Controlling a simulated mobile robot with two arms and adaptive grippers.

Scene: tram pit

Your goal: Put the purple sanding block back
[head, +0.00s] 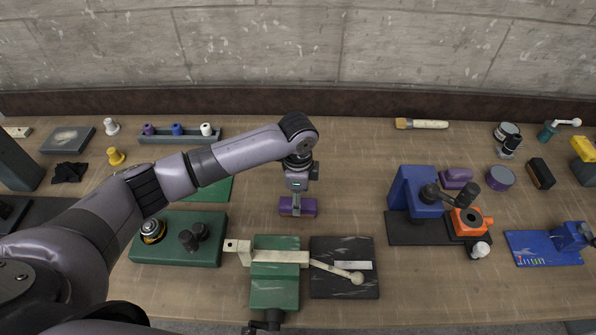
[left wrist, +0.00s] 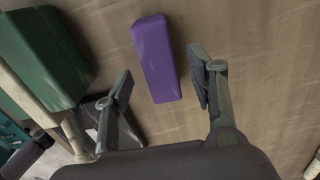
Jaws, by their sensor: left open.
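The purple sanding block (head: 299,208) lies flat on the wooden bench, just behind the green vise. In the left wrist view the purple block (left wrist: 157,60) shows as a long purple shape in front of my fingers and roughly between their lines. My left gripper (head: 298,196) is over the block, pointing down, and hides part of it. Its two fingers (left wrist: 160,78) are spread apart with nothing held between them. Whether the fingers reach down beside the block cannot be told. My right gripper is in neither view.
The green vise (head: 275,290) and a dark plate (head: 344,283) stand in front of the block. A purple rounded item (head: 456,176) and a dark block (head: 541,173) lie at the right. A tray (head: 180,139) with spools stands at the back left.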

